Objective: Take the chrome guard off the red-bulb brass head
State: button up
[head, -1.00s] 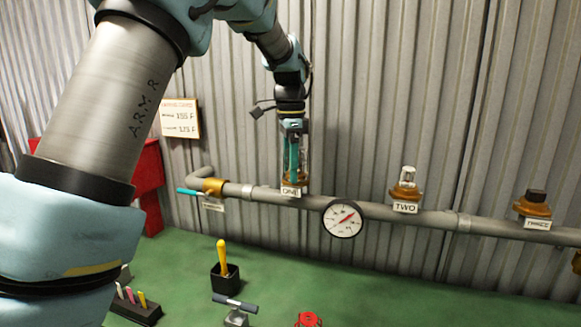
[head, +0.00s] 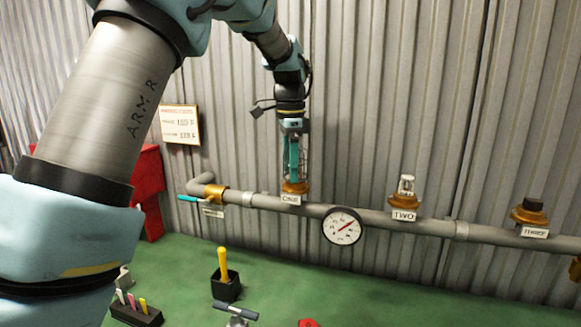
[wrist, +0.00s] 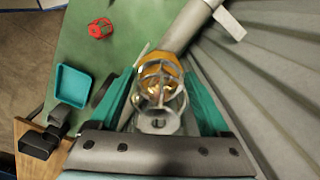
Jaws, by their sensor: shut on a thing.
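My gripper (head: 292,178) is upright above the pipe station labelled ONE. In the wrist view its teal fingers (wrist: 160,100) are shut on the chrome guard (wrist: 160,80), a wire cage between them. The guard also shows beside the fingers in the head view (head: 304,158). The brass head (head: 295,188) stands on the pipe directly below; it also shows beyond the cage in the wrist view (wrist: 168,66). I cannot tell whether guard and head still touch. The bulb's colour is not clear behind the wires.
The grey pipe (head: 375,214) carries a gauge (head: 342,226), a caged head at TWO (head: 405,190) and a dark-capped head at THREE (head: 531,210). A corrugated wall stands close behind. A teal tray (wrist: 72,85) and red cage (wrist: 101,28) show in the wrist view.

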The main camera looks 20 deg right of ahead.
jog(key=shift+r+p, duration=2.6)
jog(key=shift+r, duration=0.6)
jog(key=shift+r, duration=0.1)
jog(key=shift+r, duration=1.95)
